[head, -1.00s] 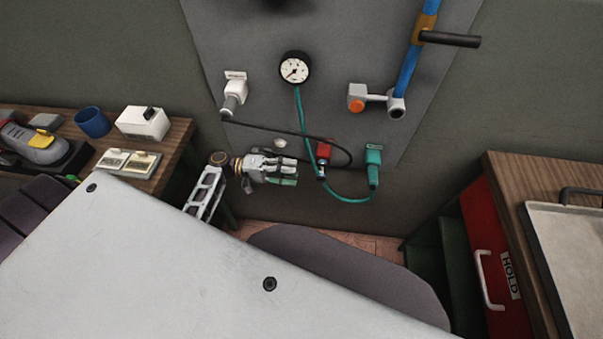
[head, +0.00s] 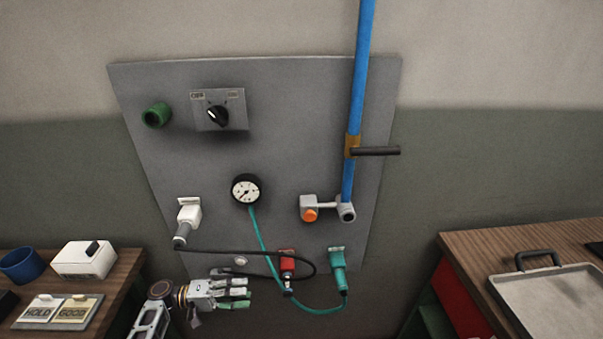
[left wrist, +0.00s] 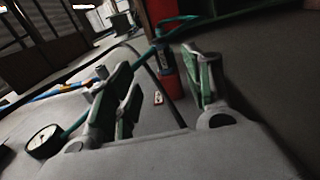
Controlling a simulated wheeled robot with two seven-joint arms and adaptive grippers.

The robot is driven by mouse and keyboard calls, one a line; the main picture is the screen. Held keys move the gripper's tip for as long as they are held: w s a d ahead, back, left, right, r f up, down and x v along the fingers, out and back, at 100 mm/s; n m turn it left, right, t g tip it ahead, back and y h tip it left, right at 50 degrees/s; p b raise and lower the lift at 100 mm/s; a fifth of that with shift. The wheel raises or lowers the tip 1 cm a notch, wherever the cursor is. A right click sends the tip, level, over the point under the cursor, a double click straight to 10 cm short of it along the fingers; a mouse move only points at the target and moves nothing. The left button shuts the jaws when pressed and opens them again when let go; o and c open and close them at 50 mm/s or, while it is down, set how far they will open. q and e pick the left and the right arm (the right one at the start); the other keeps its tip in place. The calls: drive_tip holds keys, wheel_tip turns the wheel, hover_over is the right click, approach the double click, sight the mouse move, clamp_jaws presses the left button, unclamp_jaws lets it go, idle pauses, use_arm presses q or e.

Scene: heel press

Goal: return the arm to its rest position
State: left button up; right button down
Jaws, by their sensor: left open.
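My left gripper (head: 240,292) comes in from the lower left of the head view, in front of the lower edge of the grey wall panel (head: 285,130). Its fingers point right, toward the red fitting (head: 287,264). In the left wrist view its two fingers (left wrist: 165,95) stand well apart. I see nothing held between them. The red fitting also shows beyond the fingers in the wrist view (left wrist: 168,85). My right gripper is not in view.
A bench with a blue cup (head: 20,266) stands left; one with a metal tray (head: 560,300) stands right.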

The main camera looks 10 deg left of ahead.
use_arm(q)
drive_tip(key=s+f+n+g+y, duration=0.1)
drive_tip(key=s+f+y, duration=0.2)
drive_tip(key=f, duration=0.8)
drive_tip(key=s+f+n+y, duration=0.2)
drive_tip(key=s+f+y, duration=0.1)
drive_tip(key=f, duration=0.8)
drive_tip(key=s+f+n+g+y, duration=0.1)
drive_tip(key=s+f+y, duration=0.25)
drive_tip(key=f, duration=0.65)
drive_tip(key=s+a+f+m+y, duration=0.2)
drive_tip(key=s+f+m+y, duration=0.1)
drive_tip(key=s+f, duration=0.3)
drive_tip(key=s+a+f+m+g+y, duration=0.1)
drive_tip(key=s+f+m+y, duration=0.1)
drive_tip(key=s+f, duration=0.5)
drive_tip(key=s+a+f+m+y, duration=0.2)
drive_tip(key=s+f, duration=0.4)
drive_tip(key=s, duration=0.5)
drive_tip(key=m+y, duration=0.1)
drive_tip(key=m, duration=0.1)
drive_tip(key=shift+s+a+f+m+g+y+p, duration=0.15)
drive_tip(key=shift+a+f+m+g+y+p, duration=0.15)
drive_tip(key=shift+f+m+y+p, duration=0.1)
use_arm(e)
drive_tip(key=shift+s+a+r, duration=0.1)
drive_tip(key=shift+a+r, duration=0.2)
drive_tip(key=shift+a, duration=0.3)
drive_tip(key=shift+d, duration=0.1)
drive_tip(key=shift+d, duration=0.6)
